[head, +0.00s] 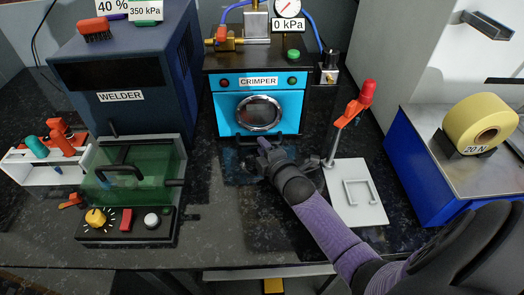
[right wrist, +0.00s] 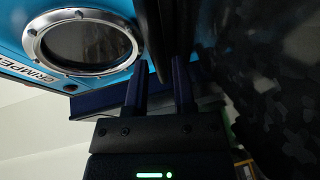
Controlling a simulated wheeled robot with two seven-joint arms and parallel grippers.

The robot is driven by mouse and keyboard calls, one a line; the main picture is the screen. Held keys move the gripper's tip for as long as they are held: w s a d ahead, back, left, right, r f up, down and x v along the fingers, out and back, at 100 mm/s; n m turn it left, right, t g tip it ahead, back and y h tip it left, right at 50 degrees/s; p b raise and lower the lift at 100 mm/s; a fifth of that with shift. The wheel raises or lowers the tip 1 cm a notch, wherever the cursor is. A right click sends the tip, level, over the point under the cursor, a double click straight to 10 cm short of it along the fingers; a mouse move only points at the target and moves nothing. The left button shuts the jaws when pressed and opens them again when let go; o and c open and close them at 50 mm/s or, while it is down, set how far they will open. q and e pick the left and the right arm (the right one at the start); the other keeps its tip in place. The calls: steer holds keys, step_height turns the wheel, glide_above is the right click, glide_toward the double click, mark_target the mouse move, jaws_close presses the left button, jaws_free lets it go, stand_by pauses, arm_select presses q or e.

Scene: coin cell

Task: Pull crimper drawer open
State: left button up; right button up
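The crimper (head: 258,103) is a bright blue box with a round metal-rimmed window, standing at the back centre. Its black drawer handle (head: 243,140) sticks out low at the front, partly behind my right gripper (head: 264,149). In the right wrist view the crimper face (right wrist: 20,40) and window fill the upper left. A dark bar (right wrist: 152,35), seemingly the handle, runs down between the two fingers of my right gripper (right wrist: 160,75). The fingers stand close on either side of it with little gap. The drawer's inside is not visible. My left gripper is not in view.
The welder (head: 120,90) with its green guard stands left. Right of my right gripper are a red-topped post (head: 367,93) and a light plate (head: 354,190) with a U-shaped handle. A blue cabinet carries a yellow roll (head: 475,120). Dark bench in front is mostly free.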

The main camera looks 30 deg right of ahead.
steer(key=shift+w, duration=0.2)
jaws_close()
stand_by(1.3)
